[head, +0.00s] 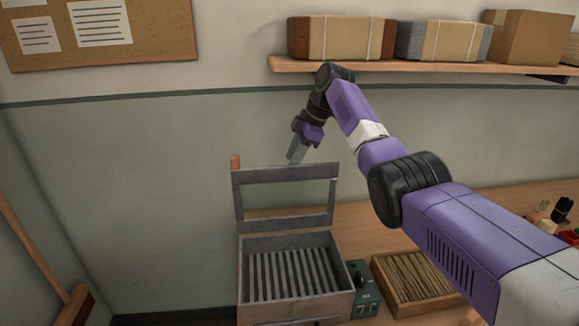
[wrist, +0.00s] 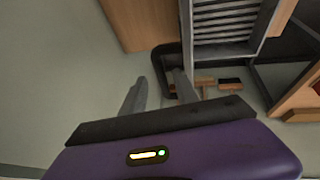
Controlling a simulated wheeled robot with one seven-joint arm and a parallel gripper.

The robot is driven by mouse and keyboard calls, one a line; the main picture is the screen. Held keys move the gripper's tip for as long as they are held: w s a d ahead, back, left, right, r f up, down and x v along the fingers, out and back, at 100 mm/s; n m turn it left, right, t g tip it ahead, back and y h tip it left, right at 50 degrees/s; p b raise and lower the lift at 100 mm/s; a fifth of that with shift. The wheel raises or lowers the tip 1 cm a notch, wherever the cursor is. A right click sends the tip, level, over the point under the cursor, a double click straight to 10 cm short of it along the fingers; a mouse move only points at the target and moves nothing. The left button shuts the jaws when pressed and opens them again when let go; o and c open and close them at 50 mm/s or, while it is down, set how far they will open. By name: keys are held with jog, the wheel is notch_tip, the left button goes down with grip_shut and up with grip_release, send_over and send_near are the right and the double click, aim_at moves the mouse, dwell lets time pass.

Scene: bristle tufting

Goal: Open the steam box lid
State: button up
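The steam box (head: 297,308) is a grey metal box on the bench, with parallel slats visible inside its open top. Its lid (head: 285,174) is a grey frame with a window-like opening, standing raised and about upright at the box's rear edge. The slats (wrist: 225,22) also show at the top of the wrist view. My gripper (head: 296,154) is just above and behind the lid's top edge. In the wrist view its two fingers (wrist: 160,90) are apart with nothing seen between them. Whether a finger touches the lid is unclear.
A control box (head: 363,290) and a wooden tray of thin sticks (head: 416,276) stand right of the steam box. A shelf (head: 420,67) with wrapped packages is above my arm. A pinboard (head: 130,35) hangs at upper left. The wall left of the lid is clear.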

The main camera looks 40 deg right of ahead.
jog(key=v, duration=0.4)
jog(key=shift+s+r+b, duration=0.15)
jog(key=shift+r+b, duration=0.1)
jog(key=shift+b, duration=0.15)
